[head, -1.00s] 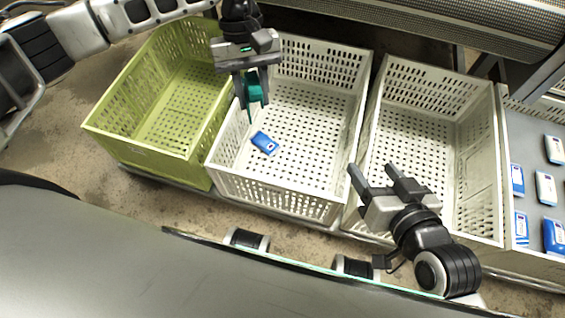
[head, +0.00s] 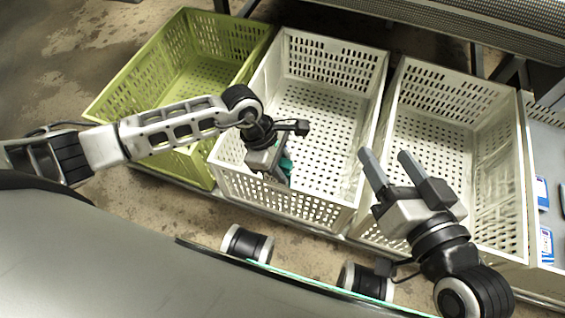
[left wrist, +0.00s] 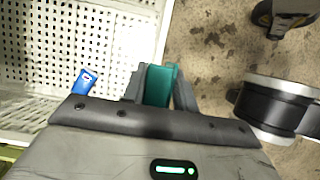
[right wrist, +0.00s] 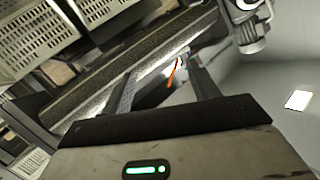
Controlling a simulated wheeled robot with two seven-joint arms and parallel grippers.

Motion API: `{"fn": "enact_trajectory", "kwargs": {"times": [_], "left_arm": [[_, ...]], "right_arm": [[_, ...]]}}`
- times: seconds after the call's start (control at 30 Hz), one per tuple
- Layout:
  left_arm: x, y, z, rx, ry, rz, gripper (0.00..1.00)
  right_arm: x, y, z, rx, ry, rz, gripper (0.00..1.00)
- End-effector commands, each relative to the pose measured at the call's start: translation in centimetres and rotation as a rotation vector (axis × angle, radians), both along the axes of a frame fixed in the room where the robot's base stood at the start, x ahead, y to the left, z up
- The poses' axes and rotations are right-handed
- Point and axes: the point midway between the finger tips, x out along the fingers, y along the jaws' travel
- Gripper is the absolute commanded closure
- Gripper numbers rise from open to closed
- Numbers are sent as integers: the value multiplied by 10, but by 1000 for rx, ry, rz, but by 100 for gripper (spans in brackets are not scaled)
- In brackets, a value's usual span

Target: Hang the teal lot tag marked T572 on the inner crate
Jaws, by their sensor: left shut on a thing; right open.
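The teal tag (head: 286,165) is held in my left gripper (head: 280,172), which is at the front part of the middle white crate (head: 290,207), close to its near wall. In the left wrist view the tag (left wrist: 158,85) stands between the two fingers, beside the crate's rim (left wrist: 136,7); I cannot tell whether it touches it. Its marking is not readable. My right gripper (head: 385,155) is open and empty over the near part of the right white crate (head: 492,247). Which crate is the inner one is not marked in view.
A green crate (head: 140,148) stands left of the middle crate. A blue packet (left wrist: 84,82) lies inside the middle crate. A grey surface (head: 546,125) with blue and white packets is at the far right. Rollers (head: 247,244) and my base lie in front.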

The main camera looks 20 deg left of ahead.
Motion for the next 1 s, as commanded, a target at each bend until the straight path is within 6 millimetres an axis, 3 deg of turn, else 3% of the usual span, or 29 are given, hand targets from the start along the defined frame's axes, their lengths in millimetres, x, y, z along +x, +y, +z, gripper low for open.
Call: {"fn": "enact_trajectory", "kwargs": {"times": [0.5, 1.0], "left_arm": [[0, 0, -42, 1, 2, -1, 93], [0, 0, -48, 1, 1, -1, 93]], "right_arm": [[5, 8, 14, 186, -45, 7, 40], [8, 8, 25, 206, -89, 14, 40]]}}
